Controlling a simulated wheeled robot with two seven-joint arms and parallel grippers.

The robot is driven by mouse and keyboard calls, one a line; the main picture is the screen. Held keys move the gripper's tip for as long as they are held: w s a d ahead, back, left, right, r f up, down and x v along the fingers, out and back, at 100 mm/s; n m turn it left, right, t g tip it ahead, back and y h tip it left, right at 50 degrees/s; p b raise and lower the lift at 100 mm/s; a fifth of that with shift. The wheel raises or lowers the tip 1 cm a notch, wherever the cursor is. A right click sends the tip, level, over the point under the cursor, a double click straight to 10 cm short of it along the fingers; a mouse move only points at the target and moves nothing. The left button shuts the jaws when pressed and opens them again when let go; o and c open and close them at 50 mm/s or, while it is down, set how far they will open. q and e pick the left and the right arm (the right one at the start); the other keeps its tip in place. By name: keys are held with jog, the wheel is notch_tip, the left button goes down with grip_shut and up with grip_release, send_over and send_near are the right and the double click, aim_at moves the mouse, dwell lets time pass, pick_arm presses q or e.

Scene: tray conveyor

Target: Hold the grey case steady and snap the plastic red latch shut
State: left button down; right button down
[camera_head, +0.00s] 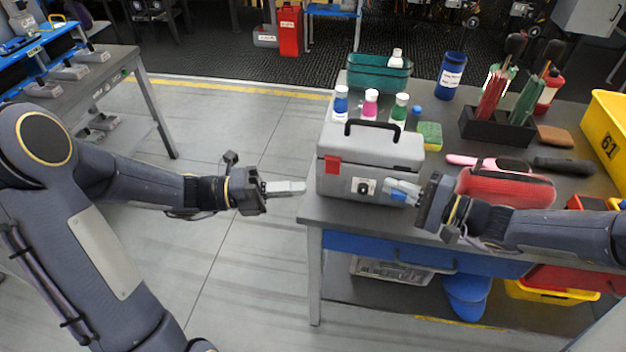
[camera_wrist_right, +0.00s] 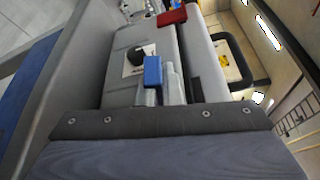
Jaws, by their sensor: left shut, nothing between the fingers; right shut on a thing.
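The grey case (camera_head: 345,187) stands upright on the near left corner of the workbench, its lid down and its black handle (camera_head: 385,124) on top. The red latch (camera_head: 332,165) is at the left of its front, by the lid edge, and sticks out in the right wrist view (camera_wrist_right: 172,17). My left gripper (camera_head: 302,187) is shut and empty, just left of the case and pointing at it. My right gripper (camera_head: 396,190) is shut on a blue latch (camera_wrist_right: 153,71) at the right of the case front. The fingers partly hide the contact.
Several bottles (camera_head: 371,105) and a green bin (camera_head: 368,72) stand behind the case. A red pouch (camera_head: 507,187) lies right of it, close to my right arm. A black holder (camera_head: 498,129) and yellow bin (camera_head: 605,135) are further right. The floor left of the bench is clear.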

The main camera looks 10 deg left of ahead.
jog(key=shift+r, duration=0.1)
pick_arm(q)
jog(key=v, duration=0.6)
jog(key=shift+r, duration=0.15)
pick_arm(e)
jog(key=c, duration=1.5)
grip_release()
